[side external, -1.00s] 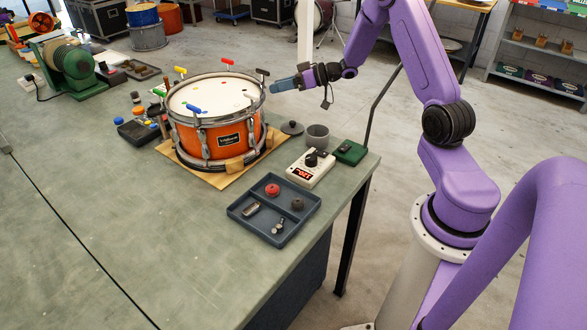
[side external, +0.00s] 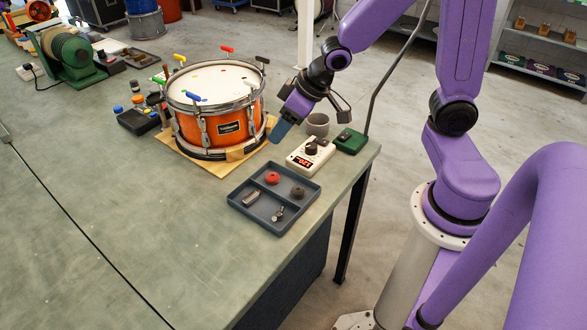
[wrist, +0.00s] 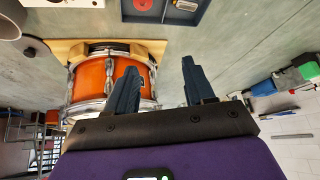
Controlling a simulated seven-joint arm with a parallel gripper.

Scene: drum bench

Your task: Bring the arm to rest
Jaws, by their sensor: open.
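My gripper (side external: 283,131) hangs pointing down and left, just off the right side of the orange snare drum (side external: 204,127). In the wrist view its two dark blue fingers (wrist: 160,82) stand apart with nothing between them. The drum (wrist: 92,78) shows beyond and left of the fingers there. The drum stands upright on a tan board (side external: 170,143). T-handled keys, among them a red one (side external: 227,49) and a blue one (side external: 193,97), stand around its rim.
A grey divided tray (side external: 243,189) holds a red round piece and small parts. A white box with a red display (side external: 303,162), a green box (side external: 349,141) and a grey cup (side external: 318,123) sit near the bench's right edge. The front left bench is clear.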

